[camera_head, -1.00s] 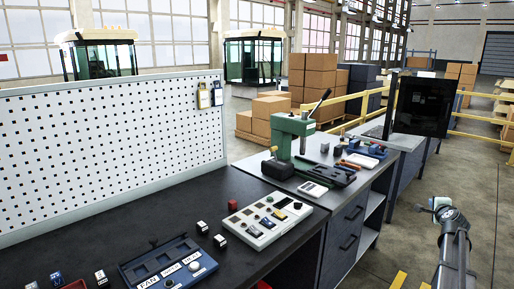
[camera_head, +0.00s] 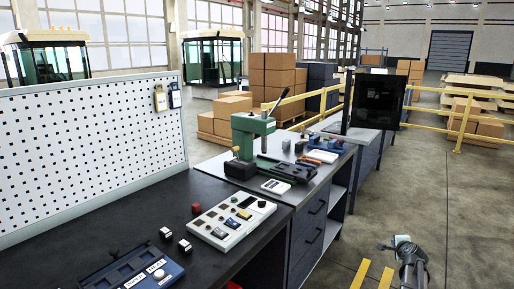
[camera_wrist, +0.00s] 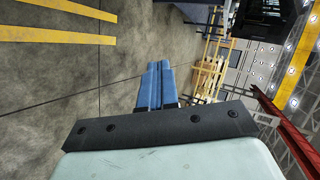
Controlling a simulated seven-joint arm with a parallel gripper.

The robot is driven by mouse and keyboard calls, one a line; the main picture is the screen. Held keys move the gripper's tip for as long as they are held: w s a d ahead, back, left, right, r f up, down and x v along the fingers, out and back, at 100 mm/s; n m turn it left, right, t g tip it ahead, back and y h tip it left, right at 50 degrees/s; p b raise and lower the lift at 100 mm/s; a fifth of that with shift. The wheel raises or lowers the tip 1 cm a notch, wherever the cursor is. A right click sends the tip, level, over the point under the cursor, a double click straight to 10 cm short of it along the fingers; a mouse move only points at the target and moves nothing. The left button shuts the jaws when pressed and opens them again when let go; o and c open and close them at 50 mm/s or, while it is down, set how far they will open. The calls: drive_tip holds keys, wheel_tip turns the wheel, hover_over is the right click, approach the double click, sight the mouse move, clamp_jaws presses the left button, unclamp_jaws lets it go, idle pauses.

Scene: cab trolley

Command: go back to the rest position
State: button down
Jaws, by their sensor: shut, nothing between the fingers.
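My gripper (camera_wrist: 159,67) shows in the wrist view as two blue fingers side by side. They are shut against each other with nothing between them. They point out over bare concrete floor, with no object near their tips. In the head view, part of my arm shows at the lower right, over the floor and to the right of the workbench (camera_head: 105,221). I cannot make out the fingers there.
The bench holds a white control panel (camera_head: 232,222), a blue labelled tray (camera_head: 167,273) and small blocks. Behind stands a green press (camera_head: 250,128) on a grey-topped cabinet. Yellow railings (camera_head: 457,131) cross the back right. The floor at right is clear.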

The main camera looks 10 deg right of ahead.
drive_tip(key=s+a+f+n+g+y, duration=0.1)
drive_tip(key=a+f+n+g+y, duration=0.15)
drive_tip(key=a+f, duration=0.7)
drive_tip(key=s+a+f+n+g+y, duration=0.1)
drive_tip(key=s+a+f+n+y, duration=0.15)
drive_tip(key=a+f, duration=0.65)
drive_tip(key=s+a+f+n+g, duration=0.1)
drive_tip(key=s+a+f+n, duration=0.15)
drive_tip(key=a+f, duration=0.2)
drive_tip(key=s+a+f+n+g+y, duration=0.1)
drive_tip(key=s+a+f+g, duration=0.15)
drive_tip(key=a, duration=0.35)
drive_tip(key=s+a+f+n, duration=0.2)
drive_tip(key=s+a+f, duration=0.1)
drive_tip(key=a+f, duration=0.15)
drive_tip(key=s+a+f+n+g, duration=0.2)
drive_tip(key=s+a+f+g, duration=0.15)
drive_tip(key=s+a, duration=0.4)
drive_tip(key=s+a+f+n+g, duration=0.2)
drive_tip(key=s+a+f+n, duration=0.15)
drive_tip(key=s+a, duration=0.4)
drive_tip(key=s+a+f+n+g, duration=0.1)
drive_tip(key=s+n+g, duration=0.1)
drive_tip(key=s, duration=0.8)
drive_tip(key=s+a+f+n+g+h, duration=0.1)
drive_tip(key=s+n+g, duration=0.1)
drive_tip(key=s, duration=0.8)
drive_tip(key=shift+s+a+n+g, duration=0.25)
drive_tip(key=shift+s+n+g, duration=0.15)
drive_tip(key=shift+g, duration=0.45)
